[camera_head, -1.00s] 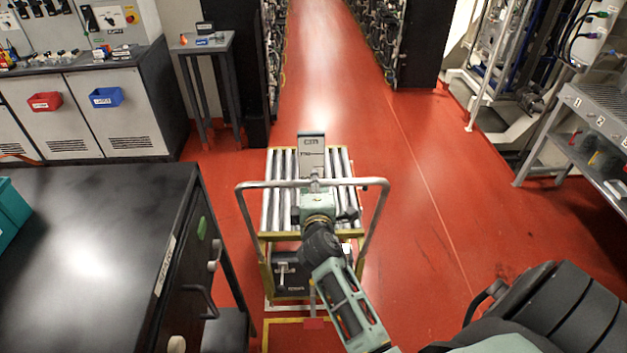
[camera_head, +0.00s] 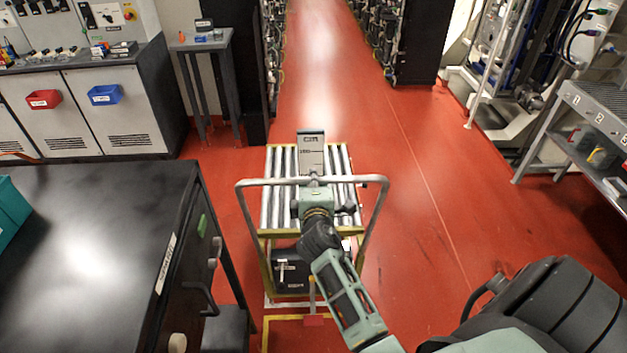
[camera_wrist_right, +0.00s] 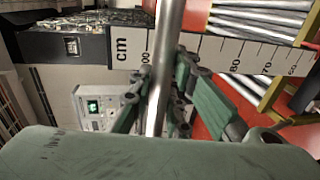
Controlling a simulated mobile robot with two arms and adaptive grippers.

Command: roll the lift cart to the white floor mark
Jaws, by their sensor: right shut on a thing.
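The lift cart (camera_head: 269,190) stands upright on the red floor, ahead of me at the middle of the head view. It has a yellow frame, a top of metal rollers and a grey tubular push handle (camera_head: 245,212). My right gripper (camera_head: 316,186) is shut on the handle's top bar near its middle. In the right wrist view the handle bar (camera_wrist_right: 166,60) runs between the green fingers, beside a plate with a cm scale (camera_wrist_right: 225,47). My left gripper is out of view. I cannot make out a white floor mark.
A black bench (camera_head: 90,235) stands close on the cart's left. A yellow floor outline (camera_head: 266,335) lies at the cart's near side. A small grey table (camera_head: 203,44) and racks (camera_head: 418,45) flank the open aisle (camera_head: 325,60) ahead. A grey shelf (camera_head: 600,105) stands right.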

